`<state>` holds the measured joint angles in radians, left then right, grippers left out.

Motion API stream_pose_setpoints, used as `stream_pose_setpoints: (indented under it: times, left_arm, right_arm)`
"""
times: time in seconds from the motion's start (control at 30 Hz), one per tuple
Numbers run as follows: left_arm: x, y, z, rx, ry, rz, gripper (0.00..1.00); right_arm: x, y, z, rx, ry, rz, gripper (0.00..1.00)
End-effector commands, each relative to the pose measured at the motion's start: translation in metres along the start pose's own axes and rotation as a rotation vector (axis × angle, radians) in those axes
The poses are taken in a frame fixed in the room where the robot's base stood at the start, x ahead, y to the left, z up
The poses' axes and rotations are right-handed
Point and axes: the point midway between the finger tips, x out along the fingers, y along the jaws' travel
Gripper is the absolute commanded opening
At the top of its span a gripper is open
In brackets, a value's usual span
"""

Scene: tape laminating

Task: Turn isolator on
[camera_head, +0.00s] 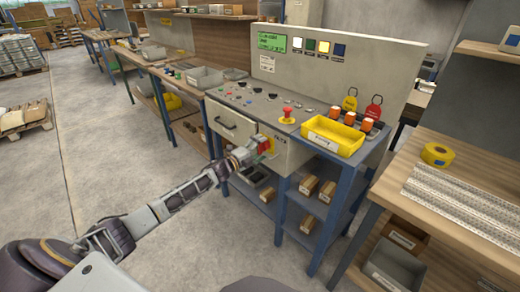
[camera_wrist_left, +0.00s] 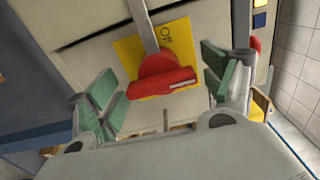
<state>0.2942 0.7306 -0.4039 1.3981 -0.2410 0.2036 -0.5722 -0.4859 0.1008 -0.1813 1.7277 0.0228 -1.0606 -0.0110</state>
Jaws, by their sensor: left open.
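The isolator's red rotary handle (camera_wrist_left: 162,76) sits on a yellow plate (camera_wrist_left: 181,38) on the front of the grey control cabinet. In the left wrist view the handle lies between my open left fingers (camera_wrist_left: 165,90), with gaps on both sides. In the head view my left gripper (camera_head: 256,150) is at the cabinet front, and the red handle (camera_head: 266,145) shows just beyond it. The gripper partly hides the yellow plate there. My right gripper is not in view.
A yellow bin (camera_head: 333,135) and a red emergency stop button (camera_head: 287,116) are on the cabinet top. A drawer (camera_head: 230,124) is left of the isolator. Shelves with small boxes (camera_head: 308,184) are below. A wooden bench (camera_head: 455,200) stands at the right. Open floor (camera_head: 110,180) lies left.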

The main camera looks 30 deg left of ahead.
Motion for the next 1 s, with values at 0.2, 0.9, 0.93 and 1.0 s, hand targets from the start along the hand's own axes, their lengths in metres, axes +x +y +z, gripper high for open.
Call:
stream_pose_setpoints:
  times: [0.2, 0.9, 0.93, 1.0]
  left_arm:
    - [-0.002, 0.000, 0.000, -0.001, 0.000, 0.000, 0.82]
    - [-0.043, 0.002, 0.000, -0.002, -0.001, 0.002, 0.82]
    - [-0.045, 0.001, 0.000, -0.002, -0.001, 0.001, 0.82]
    - [-0.050, 0.001, 0.000, -0.001, -0.001, 0.001, 0.82]
  right_arm:
    - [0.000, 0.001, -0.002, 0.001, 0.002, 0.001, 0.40]
    - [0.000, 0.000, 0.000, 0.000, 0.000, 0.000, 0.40]
    - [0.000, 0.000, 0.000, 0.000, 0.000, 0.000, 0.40]
    - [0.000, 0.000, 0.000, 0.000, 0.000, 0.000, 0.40]
